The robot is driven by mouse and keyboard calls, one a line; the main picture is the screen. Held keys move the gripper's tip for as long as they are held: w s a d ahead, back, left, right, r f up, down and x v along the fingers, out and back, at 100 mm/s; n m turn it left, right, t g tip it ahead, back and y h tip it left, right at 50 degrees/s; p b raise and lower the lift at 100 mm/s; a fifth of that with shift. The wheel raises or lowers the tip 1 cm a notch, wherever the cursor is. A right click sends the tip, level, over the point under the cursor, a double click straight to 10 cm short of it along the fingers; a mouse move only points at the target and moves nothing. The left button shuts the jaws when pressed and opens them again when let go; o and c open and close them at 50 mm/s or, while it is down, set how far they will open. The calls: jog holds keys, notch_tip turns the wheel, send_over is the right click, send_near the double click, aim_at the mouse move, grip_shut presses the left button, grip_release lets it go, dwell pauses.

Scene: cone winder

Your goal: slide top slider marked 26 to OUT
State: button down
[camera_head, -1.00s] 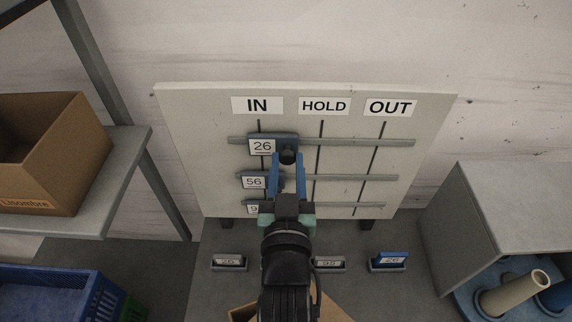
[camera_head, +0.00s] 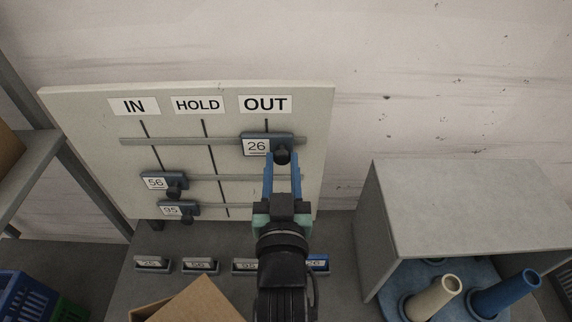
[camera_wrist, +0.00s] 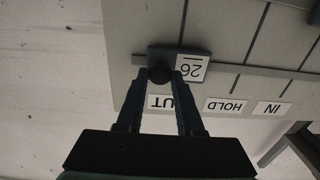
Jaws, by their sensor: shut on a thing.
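The slider marked 26 (camera_head: 256,146) is on the top rail (camera_head: 180,141) of the board, under the OUT label (camera_head: 265,104) and across the OUT line. My gripper (camera_head: 282,160) is shut on its dark round knob, at the right end of the slider. In the wrist view the slider (camera_wrist: 165,55) appears upside down, with the knob (camera_wrist: 160,74) between my two fingertips (camera_wrist: 160,78). The fingers hide part of the OUT label there.
Sliders marked 56 (camera_head: 164,183) and 95 (camera_head: 178,209) sit on the lower rails under IN. Small numbered blocks (camera_head: 200,266) stand on the table below. An open cardboard box (camera_head: 195,305) is in front, and a grey cabinet (camera_head: 450,205) stands at right.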

jog(key=shift+d, duration=0.25)
jog(key=c, duration=0.6)
grip_release()
jog(key=shift+d, duration=0.1)
jog(key=shift+o, duration=0.2)
jog(key=shift+s+f, duration=0.1)
jog(key=shift+s, duration=0.35)
jog(key=s+b, duration=0.2)
jog(key=s, duration=1)
jog(key=shift+b, duration=0.4)
